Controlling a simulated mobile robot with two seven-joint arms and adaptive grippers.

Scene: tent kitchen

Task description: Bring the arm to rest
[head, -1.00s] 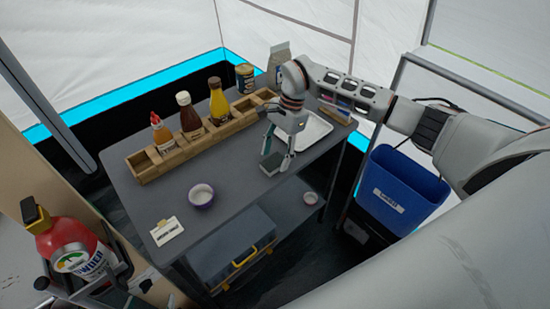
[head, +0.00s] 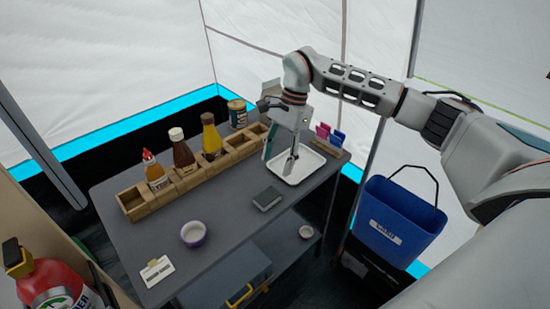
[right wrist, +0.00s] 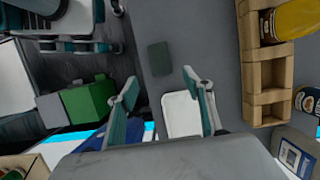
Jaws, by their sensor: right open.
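My right arm reaches in from the right in the head view. My left gripper is not in view.
A wooden rack (head: 190,180) with sauce bottles runs along the table's back. A purple-rimmed bowl (head: 193,234) and a label card (head: 157,271) are at the front left. A blue bin (head: 395,222) is right of the table.

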